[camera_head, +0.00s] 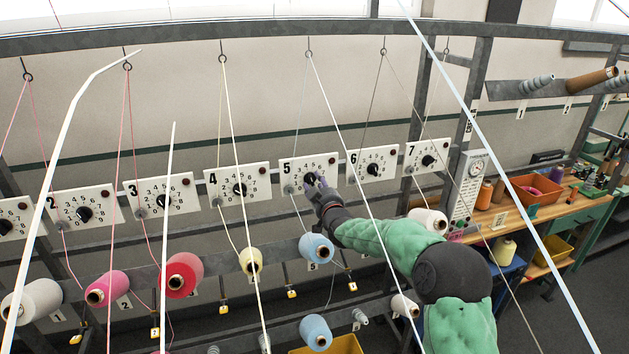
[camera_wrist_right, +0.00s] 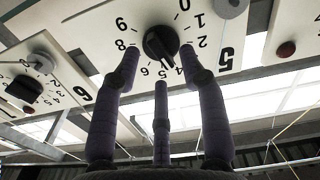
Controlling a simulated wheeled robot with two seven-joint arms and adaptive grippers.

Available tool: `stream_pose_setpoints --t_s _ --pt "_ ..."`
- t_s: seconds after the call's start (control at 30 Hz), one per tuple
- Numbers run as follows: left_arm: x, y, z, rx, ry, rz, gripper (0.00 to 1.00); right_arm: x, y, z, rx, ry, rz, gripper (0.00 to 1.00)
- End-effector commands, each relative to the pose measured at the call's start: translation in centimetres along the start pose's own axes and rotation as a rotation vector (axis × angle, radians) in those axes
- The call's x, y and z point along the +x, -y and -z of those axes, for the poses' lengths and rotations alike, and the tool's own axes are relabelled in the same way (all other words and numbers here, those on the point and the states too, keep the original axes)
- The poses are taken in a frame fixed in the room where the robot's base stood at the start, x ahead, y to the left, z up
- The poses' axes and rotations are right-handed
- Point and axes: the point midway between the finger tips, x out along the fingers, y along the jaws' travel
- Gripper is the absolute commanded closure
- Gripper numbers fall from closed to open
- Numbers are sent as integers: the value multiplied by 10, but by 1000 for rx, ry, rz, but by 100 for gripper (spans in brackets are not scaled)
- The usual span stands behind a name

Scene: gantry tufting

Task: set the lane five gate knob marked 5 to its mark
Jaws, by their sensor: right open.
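The lane five gate knob (camera_head: 309,178) is a round black knob on the white panel marked 5 (camera_head: 291,166). My right gripper (camera_head: 318,184) is at this panel and partly covers its dial. In the right wrist view the panel appears upside down, and the black knob (camera_wrist_right: 160,44) sits between the spread tips of my purple fingers (camera_wrist_right: 160,62). The gripper is open. Two fingertips are close on either side of the knob and one is below it; contact cannot be told. The knob's pale pointer line aims down toward the numbers around 4 and 5. My left gripper is out of view.
Similar panels 4 (camera_head: 239,186) and 6 (camera_head: 373,165) flank it closely. Thin yarn strands cross in front of the panels. A blue yarn cone (camera_head: 316,247) stands below panel 5. A workbench with an orange bin (camera_head: 537,188) is at the right.

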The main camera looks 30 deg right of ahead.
Motion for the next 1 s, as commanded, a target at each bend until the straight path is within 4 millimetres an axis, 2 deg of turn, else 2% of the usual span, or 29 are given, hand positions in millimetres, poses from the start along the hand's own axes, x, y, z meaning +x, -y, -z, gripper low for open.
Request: stream_pose_setpoints --t_s 0.2,0.53,0.57,0.6,0.7,1.0 --pt "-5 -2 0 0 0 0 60 13 0 -1 0 2 1 57" --pt "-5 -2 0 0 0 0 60 15 0 -1 0 1 1 57" --pt "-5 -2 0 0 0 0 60 15 0 -1 0 1 0 63" --pt "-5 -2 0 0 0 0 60 15 0 -1 0 1 1 74" --pt "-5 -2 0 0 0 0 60 15 0 -1 0 1 1 100" --pt "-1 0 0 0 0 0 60 15 1 -1 -12 0 0 100"
